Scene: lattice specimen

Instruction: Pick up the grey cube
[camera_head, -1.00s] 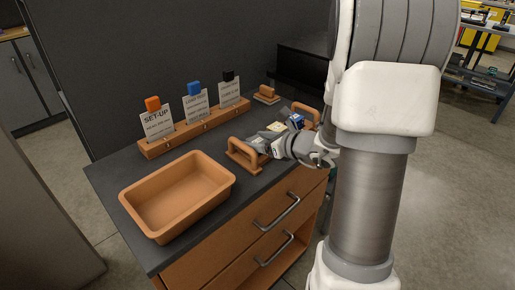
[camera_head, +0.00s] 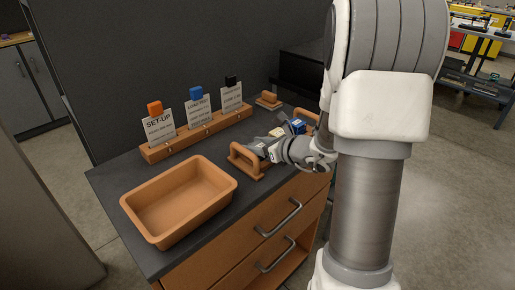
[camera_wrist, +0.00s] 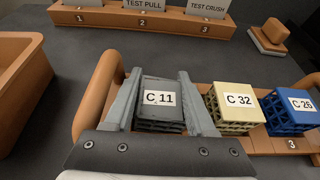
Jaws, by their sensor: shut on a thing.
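The grey cube (camera_wrist: 160,101) is a dark grey lattice block with a white label reading "C 11". In the wrist view it sits between the two fingers of my gripper (camera_wrist: 162,92), at the left end of an orange handled tray (camera_wrist: 97,82). My gripper is shut on it. I cannot tell whether the cube is clear of the tray floor. In the head view my gripper (camera_head: 266,148) reaches in over the tray (camera_head: 243,160) from the right, and the cube is hidden there.
A beige cube "C 32" (camera_wrist: 233,105) and a blue cube "C 26" (camera_wrist: 290,108) sit to the right in the tray. An empty orange bin (camera_head: 180,198) stands at the front left. A card rack (camera_head: 196,135) stands behind. An orange block (camera_head: 269,99) lies at the back.

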